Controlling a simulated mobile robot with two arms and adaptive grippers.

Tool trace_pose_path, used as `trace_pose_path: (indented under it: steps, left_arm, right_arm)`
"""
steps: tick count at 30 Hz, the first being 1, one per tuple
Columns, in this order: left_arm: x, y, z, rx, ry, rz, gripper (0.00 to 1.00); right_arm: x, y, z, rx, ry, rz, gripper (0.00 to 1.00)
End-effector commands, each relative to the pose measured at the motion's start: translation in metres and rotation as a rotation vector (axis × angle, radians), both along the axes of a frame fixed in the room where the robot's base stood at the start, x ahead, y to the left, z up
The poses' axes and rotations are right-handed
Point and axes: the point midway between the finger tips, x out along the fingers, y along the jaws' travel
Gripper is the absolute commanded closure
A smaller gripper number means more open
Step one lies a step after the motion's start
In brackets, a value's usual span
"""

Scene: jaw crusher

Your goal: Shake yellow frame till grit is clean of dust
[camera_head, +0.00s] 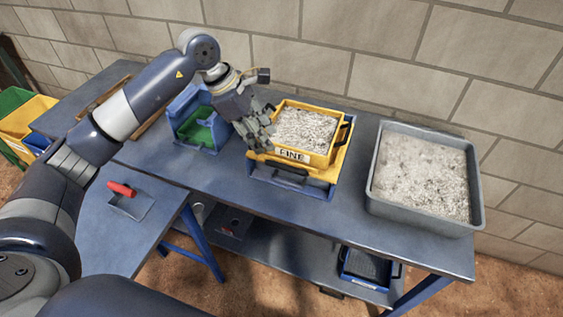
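The yellow frame (322,160) is labelled FINE and holds pale grey grit (305,129). It sits on a yellow-topped blue stand (320,190) on the blue bench. My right gripper is not in view.
A grey tub (473,190) of pale grit stands at the bench's right. A blue holder (180,117) with a green inside stands left of the frame. A red-handled scoop (122,189) lies on the nearer left table. A block wall (380,50) closes the back.

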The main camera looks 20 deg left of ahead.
Motion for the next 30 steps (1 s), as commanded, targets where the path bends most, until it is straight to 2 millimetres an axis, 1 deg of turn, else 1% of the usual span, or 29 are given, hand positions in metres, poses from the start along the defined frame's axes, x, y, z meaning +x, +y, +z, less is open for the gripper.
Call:
trace_pose_path:
  steps: [1,3,6,10,13,17,24,27,30]
  left_arm:
    - [0.000,0.000,-0.001,0.014,-0.033,-0.075,0.65]
    - [0.000,0.000,-0.001,0.031,-0.074,-0.169,0.65]
    - [0.000,0.000,-0.001,0.047,-0.113,-0.261,0.65]
    - [0.001,-0.002,-0.003,0.055,-0.131,-0.308,0.65]
    - [0.002,-0.006,-0.011,0.055,-0.132,-0.311,0.65]
    - [0.005,-0.015,-0.030,0.052,-0.129,-0.310,0.65]
    - [0.012,-0.033,-0.071,0.052,-0.129,-0.308,0.65]
    - [0.015,-0.038,-0.084,0.053,-0.130,-0.306,0.65]
    - [0.017,-0.041,-0.093,0.055,-0.132,-0.307,0.65]
  right_arm:
    - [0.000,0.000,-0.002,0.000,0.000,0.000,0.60]
    - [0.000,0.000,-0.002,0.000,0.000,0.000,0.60]
    - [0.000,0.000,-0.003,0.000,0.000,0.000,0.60]
    - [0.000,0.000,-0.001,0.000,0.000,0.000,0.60]
    - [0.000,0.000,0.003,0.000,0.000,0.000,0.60]
    - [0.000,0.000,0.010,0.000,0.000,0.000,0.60]
    - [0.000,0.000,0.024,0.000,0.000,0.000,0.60]
    - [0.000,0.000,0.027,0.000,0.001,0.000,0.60]
    - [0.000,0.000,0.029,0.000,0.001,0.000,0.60]
